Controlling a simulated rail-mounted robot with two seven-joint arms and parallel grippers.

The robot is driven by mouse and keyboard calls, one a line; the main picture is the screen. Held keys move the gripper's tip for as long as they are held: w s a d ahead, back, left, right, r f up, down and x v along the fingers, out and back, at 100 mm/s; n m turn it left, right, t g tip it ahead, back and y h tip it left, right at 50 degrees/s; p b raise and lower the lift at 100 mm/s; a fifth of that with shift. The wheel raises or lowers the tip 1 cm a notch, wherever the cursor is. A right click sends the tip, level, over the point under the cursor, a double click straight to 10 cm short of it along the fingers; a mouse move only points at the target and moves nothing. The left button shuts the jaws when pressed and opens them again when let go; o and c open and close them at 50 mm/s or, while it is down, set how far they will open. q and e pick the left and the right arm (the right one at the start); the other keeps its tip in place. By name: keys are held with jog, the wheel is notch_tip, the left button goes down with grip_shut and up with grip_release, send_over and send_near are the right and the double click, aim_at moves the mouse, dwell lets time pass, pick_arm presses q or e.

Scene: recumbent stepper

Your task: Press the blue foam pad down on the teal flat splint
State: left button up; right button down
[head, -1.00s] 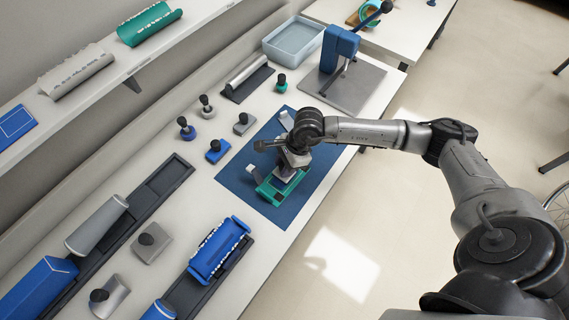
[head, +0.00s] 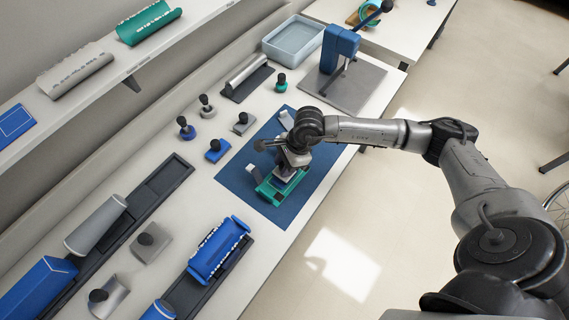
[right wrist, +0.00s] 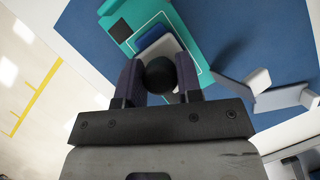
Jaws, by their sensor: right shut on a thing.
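The teal flat splint (head: 266,189) lies on the blue mat (head: 238,180), and it also shows in the right wrist view (right wrist: 200,20). My right gripper (head: 289,167) is over the splint, fingers pointing down. In the right wrist view its fingers (right wrist: 160,82) are shut on a round black knob (right wrist: 160,75). A pale grey block (right wrist: 172,47) shows just beyond the knob, over the splint. The blue foam pad (right wrist: 152,36) shows as a small blue patch beside this block, within the splint's outline. The gripper hides their contact. My left gripper is not in view.
Pale angled pieces (right wrist: 275,97) stand on the mat close to the gripper. Several knobbed blocks, including a blue one (head: 217,152), stand left of the mat. A blue press (head: 340,48) and a pale blue tray (head: 292,42) stand at the back.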

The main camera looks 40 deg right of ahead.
pick_arm(q)
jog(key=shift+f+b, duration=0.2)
jog(key=shift+b, duration=0.45)
pick_arm(e)
jog(key=shift+f, duration=0.75)
jog(key=shift+r, duration=0.15)
